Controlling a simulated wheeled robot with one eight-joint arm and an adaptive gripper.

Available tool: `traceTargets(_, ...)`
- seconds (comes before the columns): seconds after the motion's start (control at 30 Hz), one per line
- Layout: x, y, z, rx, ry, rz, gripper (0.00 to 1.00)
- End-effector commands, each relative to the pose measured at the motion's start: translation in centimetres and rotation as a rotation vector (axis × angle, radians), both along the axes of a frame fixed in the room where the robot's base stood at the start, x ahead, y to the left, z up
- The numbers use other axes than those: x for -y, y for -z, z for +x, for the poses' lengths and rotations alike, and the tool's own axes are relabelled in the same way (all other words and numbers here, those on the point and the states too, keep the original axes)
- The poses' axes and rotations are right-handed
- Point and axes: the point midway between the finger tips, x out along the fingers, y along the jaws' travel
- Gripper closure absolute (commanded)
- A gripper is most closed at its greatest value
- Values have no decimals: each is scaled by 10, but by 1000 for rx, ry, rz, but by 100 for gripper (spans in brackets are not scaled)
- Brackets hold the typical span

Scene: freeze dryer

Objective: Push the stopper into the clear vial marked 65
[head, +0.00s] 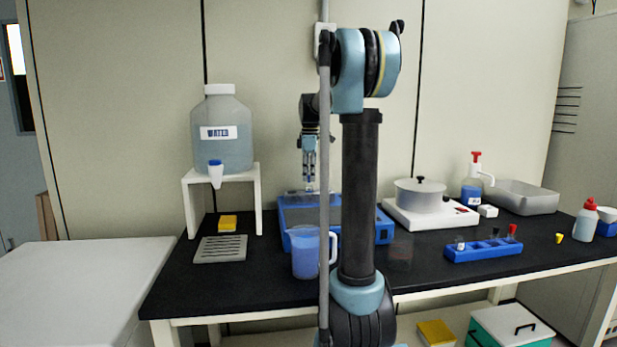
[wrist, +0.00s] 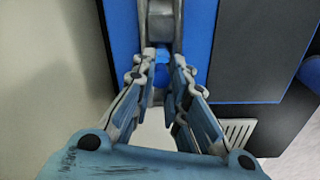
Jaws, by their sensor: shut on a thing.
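My gripper (head: 309,186) points straight down over the blue device (head: 384,229) at the middle of the table, partly behind my arm and the grey pole. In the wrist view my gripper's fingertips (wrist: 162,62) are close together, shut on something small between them. What it is cannot be made out, as the fingers and the blue behind blend together. A clear vial marked 65 and its stopper cannot be picked out in either view; no such marking is legible.
A blue rack (head: 484,250) with small dark- and red-topped items stands at right. A blue-tinted jug (head: 305,254) stands in front of the device. A hot plate (head: 430,216) with a pot stands right. A water tank (head: 221,133) sits on a white stand at left.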

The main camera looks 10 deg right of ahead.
Motion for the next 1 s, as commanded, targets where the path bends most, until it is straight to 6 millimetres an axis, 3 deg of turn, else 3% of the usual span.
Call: traceTargets(1.0, -1, 10, 0, 0, 0, 0, 93)
